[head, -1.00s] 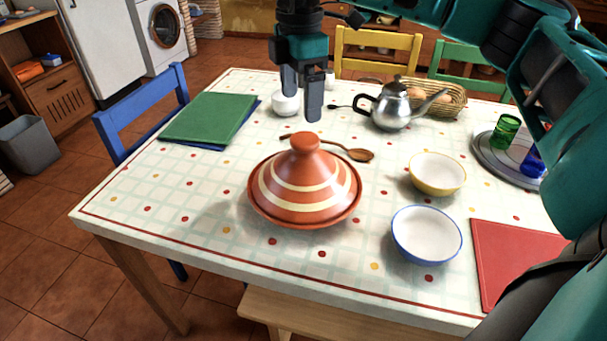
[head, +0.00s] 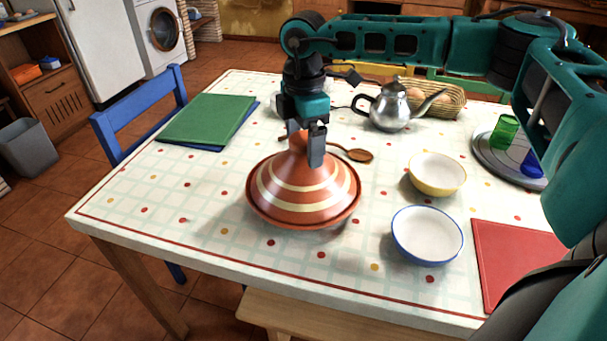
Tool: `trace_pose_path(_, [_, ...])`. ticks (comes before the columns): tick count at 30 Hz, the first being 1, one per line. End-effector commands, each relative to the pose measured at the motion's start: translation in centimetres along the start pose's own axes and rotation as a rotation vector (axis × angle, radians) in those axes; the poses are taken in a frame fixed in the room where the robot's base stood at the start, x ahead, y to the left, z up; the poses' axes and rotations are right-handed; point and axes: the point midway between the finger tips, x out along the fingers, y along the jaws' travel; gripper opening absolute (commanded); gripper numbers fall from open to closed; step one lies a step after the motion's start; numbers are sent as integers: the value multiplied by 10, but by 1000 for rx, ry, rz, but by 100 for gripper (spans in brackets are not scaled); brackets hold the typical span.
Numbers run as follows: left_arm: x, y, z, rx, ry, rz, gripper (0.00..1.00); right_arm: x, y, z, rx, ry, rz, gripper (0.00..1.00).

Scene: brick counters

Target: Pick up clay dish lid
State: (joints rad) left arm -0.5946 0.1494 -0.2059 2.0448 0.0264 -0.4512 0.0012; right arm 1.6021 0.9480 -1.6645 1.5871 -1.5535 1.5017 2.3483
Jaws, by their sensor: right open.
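The clay dish lid (head: 300,192) is a terracotta cone with cream bands and a knob on top. It sits on its shallow clay dish in the middle of the table, and only a thin rim of the dish shows below it. My right gripper (head: 306,150) points down at the knob from above. It is open, with its fingers around the knob's height, and they hide most of the knob. I cannot tell whether a finger touches it. My left gripper is not in view.
A wooden spoon (head: 354,154) lies just behind the lid. A yellow bowl (head: 437,174) and a blue-rimmed bowl (head: 427,234) stand to its right. A metal teapot (head: 391,108) and an egg basket (head: 447,101) are behind. The table left of the lid is clear up to the green placemat (head: 205,119).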

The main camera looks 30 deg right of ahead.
Motion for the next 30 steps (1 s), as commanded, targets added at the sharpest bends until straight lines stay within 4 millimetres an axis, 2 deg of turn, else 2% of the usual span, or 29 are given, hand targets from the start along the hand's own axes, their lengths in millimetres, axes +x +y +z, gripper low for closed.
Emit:
trace_pose_path(2, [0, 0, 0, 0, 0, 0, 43, 0, 0, 0, 0, 0, 0, 85])
trace_pose_path(27, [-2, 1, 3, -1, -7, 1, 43, 0, 0, 0, 0, -1, 0, 4])
trace_pose_path(30, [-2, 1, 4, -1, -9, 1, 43, 0, 0, 0, 0, -1, 0, 0])
